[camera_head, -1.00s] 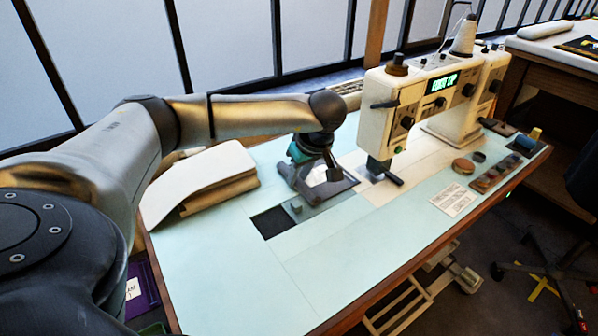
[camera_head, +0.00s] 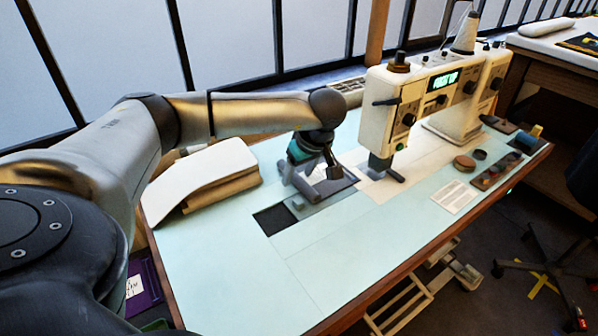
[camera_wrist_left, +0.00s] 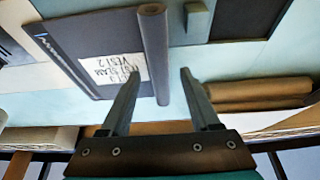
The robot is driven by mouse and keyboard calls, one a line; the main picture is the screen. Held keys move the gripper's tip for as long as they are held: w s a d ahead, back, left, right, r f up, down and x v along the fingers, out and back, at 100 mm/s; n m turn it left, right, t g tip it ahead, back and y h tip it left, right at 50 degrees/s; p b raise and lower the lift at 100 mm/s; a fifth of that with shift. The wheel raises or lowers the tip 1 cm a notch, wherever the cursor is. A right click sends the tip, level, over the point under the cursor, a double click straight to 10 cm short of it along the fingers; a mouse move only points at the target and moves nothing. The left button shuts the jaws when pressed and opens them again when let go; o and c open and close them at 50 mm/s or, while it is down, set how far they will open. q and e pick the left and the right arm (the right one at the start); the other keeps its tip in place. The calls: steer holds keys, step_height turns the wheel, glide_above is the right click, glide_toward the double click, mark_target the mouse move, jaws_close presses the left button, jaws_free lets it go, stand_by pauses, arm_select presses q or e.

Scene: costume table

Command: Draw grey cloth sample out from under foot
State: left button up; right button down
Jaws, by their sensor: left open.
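The grey cloth sample (camera_head: 347,182) lies flat on the table beside the sewing machine's foot (camera_head: 387,171), partly hidden by my gripper in the head view. In the left wrist view the dark grey cloth (camera_wrist_left: 85,35) carries a white label (camera_wrist_left: 112,70) with handwriting that includes "VEST 2". A rolled grey edge (camera_wrist_left: 153,50) stands along one side of it. My left gripper (camera_head: 327,180) is low over the cloth. In the left wrist view its open fingers (camera_wrist_left: 160,78) lie on either side of the roll's end, with gaps to it. My right gripper is not in view.
The cream sewing machine (camera_head: 415,105) stands right of my gripper. A folded stack of cloth (camera_head: 210,175) lies at the left. A dark square (camera_head: 275,220) and a small grey block (camera_head: 297,203) lie nearer. The front of the pale table (camera_head: 330,265) is clear.

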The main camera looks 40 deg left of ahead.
arm_select(q)
steer(key=shift+d+r, duration=0.1)
steer(key=shift+r, duration=0.1)
steer(key=p+v, duration=0.2)
steer(key=v, duration=0.4)
steer(key=w+p+v, duration=0.1)
steer(key=p+v, duration=0.2)
steer(key=v, duration=0.5)
steer(key=shift+s+r, duration=0.4)
steer(key=shift+s, duration=0.2)
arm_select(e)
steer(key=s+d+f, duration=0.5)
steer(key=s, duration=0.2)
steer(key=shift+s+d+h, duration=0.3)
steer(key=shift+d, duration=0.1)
arm_select(q)
steer(key=shift+d, duration=0.1)
